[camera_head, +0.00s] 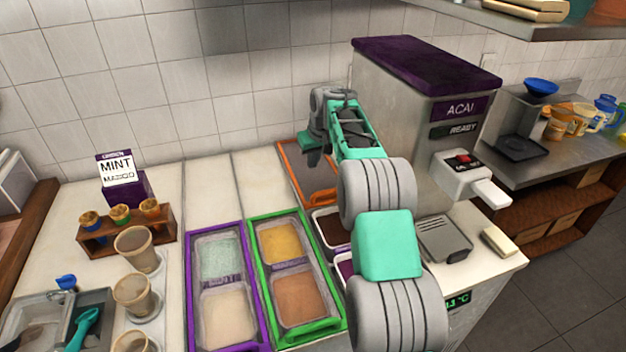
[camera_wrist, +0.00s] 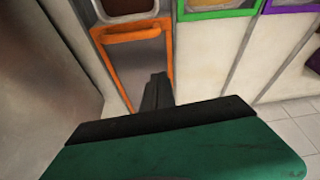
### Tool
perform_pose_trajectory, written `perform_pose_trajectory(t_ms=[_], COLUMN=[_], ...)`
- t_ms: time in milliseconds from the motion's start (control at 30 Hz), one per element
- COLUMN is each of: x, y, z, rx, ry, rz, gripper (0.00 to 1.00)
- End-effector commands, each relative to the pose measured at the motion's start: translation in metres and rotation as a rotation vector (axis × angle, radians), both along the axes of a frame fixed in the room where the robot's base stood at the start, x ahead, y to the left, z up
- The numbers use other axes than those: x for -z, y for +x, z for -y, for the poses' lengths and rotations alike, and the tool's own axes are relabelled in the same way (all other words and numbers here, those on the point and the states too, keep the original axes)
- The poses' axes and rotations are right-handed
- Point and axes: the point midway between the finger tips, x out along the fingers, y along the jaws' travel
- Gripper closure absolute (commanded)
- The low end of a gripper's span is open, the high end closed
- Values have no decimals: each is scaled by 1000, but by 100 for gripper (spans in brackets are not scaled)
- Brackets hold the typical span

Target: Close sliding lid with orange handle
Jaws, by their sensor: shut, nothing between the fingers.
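The sliding lid (camera_wrist: 140,62) is a greyish panel within an orange frame, and its orange handle (camera_wrist: 132,32) lies across the end by the bins in the wrist view. In the head view the orange frame (camera_head: 288,165) is at the back of the counter, behind the uncovered brown topping bin (camera_head: 330,226). My gripper (camera_head: 316,156) is shut and empty, pointing down over the lid's back part. In the wrist view the dark fingertips (camera_wrist: 157,80) are together, apart from the handle. My arm hides part of the lid in the head view.
The acai machine (camera_head: 400,100) stands close to the right of the lid. Green-framed (camera_head: 255,235) and purple-framed (camera_head: 190,260) topping bins lie to the left in the head view. Bare counter (camera_head: 210,190) and the tiled wall are behind them.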

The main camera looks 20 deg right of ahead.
Motion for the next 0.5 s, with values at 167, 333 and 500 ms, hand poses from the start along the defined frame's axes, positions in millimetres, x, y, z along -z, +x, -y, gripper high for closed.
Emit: perform_pose_trajectory(t_ms=[167, 333, 500], x=[23, 54, 81], y=[8, 20, 30], z=[-3, -5, -6], rx=[-4, -3, -2], ry=[0, 1, 0], rz=[-4, -3, -2], gripper=[100, 100, 100])
